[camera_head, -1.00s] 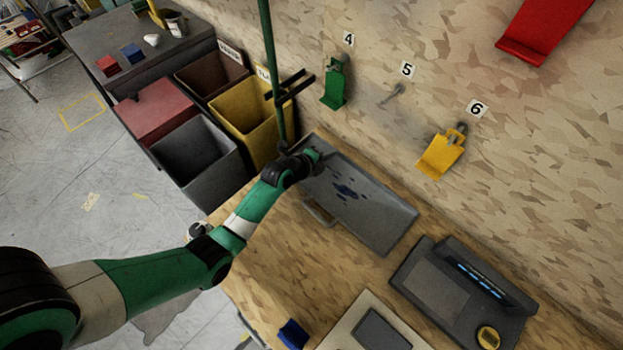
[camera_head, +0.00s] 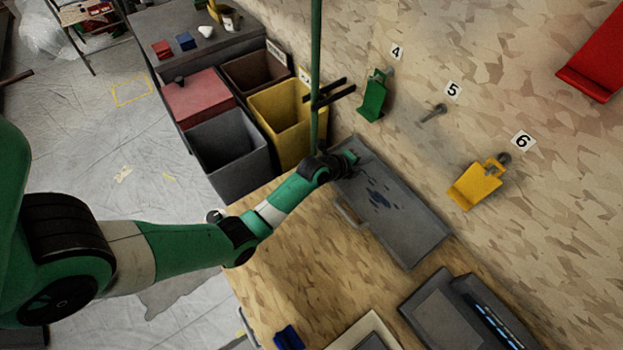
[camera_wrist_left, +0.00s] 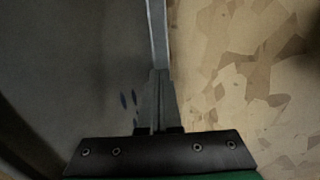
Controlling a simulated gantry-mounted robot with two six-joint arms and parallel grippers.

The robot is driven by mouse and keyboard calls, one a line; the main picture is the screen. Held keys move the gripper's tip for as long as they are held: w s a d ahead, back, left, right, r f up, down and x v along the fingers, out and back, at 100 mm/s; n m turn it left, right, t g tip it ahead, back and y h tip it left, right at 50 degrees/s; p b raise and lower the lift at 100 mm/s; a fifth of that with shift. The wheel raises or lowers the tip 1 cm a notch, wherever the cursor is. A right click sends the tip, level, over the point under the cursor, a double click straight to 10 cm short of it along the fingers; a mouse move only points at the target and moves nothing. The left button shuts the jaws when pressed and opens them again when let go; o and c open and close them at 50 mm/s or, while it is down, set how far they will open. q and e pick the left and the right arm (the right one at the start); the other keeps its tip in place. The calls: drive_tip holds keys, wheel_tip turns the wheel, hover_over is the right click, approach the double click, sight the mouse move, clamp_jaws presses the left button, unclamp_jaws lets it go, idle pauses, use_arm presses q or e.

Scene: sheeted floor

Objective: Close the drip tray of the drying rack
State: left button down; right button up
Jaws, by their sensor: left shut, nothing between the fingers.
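The drip tray (camera_head: 415,232) is a flat grey tray with dark blue drops and a handle (camera_head: 349,212) on its near long side. It lies on the wooden bench against the wall. The drying rack (camera_head: 316,80) shows as a green upright pole with dark pegs behind the tray's left end. My left gripper (camera_head: 358,156) is at the tray's far left end, near the pole. In the left wrist view its fingers (camera_wrist_left: 158,85) are shut and empty, in line with the tray's grey rim (camera_wrist_left: 158,35). Contact cannot be told. My right gripper is not in view.
Open bins, including a yellow one (camera_head: 290,115) and a grey one (camera_head: 229,150), stand left of the bench. Green (camera_head: 375,97) and yellow (camera_head: 475,184) holders hang on the wall. A dark device (camera_head: 470,315) sits right of the tray.

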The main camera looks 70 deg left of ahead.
use_arm(q)
drive_tip(key=s, duration=0.1)
drive_tip(key=s+r+p, duration=0.1)
drive_tip(key=s, duration=0.1)
drive_tip(key=s+d+p, duration=0.1)
drive_tip(key=s, duration=0.1)
drive_tip(key=shift+s+d+r, duration=0.1)
drive_tip(key=shift+s+r, duration=0.1)
drive_tip(key=p+v, duration=0.2)
drive_tip(key=v, duration=0.4)
drive_tip(key=shift+s+d+r+p, duration=0.1)
drive_tip(key=shift+s+r+p, duration=0.1)
drive_tip(key=shift+r+p, duration=0.2)
drive_tip(key=p+v, duration=0.2)
drive_tip(key=v, duration=0.8)
drive_tip(key=shift+s+f, duration=0.15)
drive_tip(key=shift+s, duration=0.2)
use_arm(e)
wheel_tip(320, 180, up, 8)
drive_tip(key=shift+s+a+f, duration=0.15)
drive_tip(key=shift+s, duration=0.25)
